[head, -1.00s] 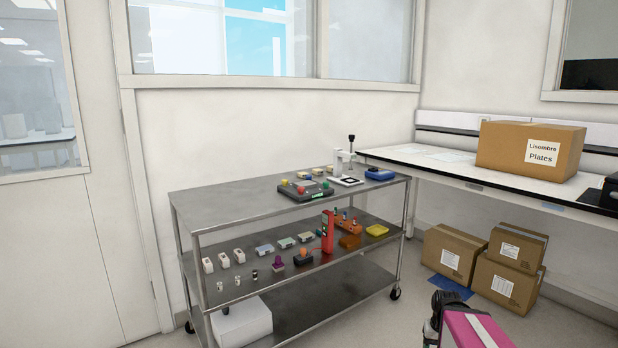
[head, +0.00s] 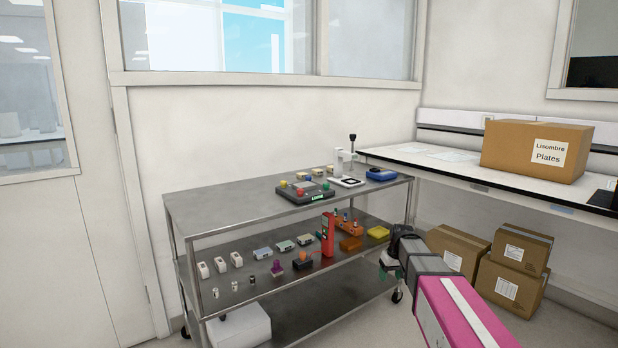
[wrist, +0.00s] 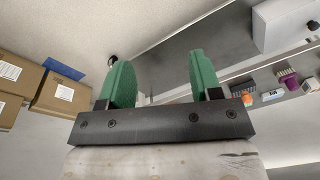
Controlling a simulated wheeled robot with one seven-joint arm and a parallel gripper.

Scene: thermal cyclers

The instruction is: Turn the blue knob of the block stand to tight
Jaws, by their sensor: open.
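The steel cart (head: 225,208) stands ahead in the head view. On its top is a dark block stand (head: 306,196) with small coloured knobs, red, yellow and green among them. A small blue spot (head: 326,185) at its right may be the blue knob, but it is too small to tell its setting. My gripper (head: 385,268) is right of the cart, near its lower right corner and below the top, well apart from the stand. In the wrist view its green fingers (wrist: 158,64) are apart with nothing between them.
A white stand with a black knob (head: 347,163) and a blue device (head: 380,174) are on the cart top. The middle shelf holds several small items, including a tall red device (head: 328,236). Cardboard boxes (head: 513,280) stand on the floor at right, under a bench (head: 440,166).

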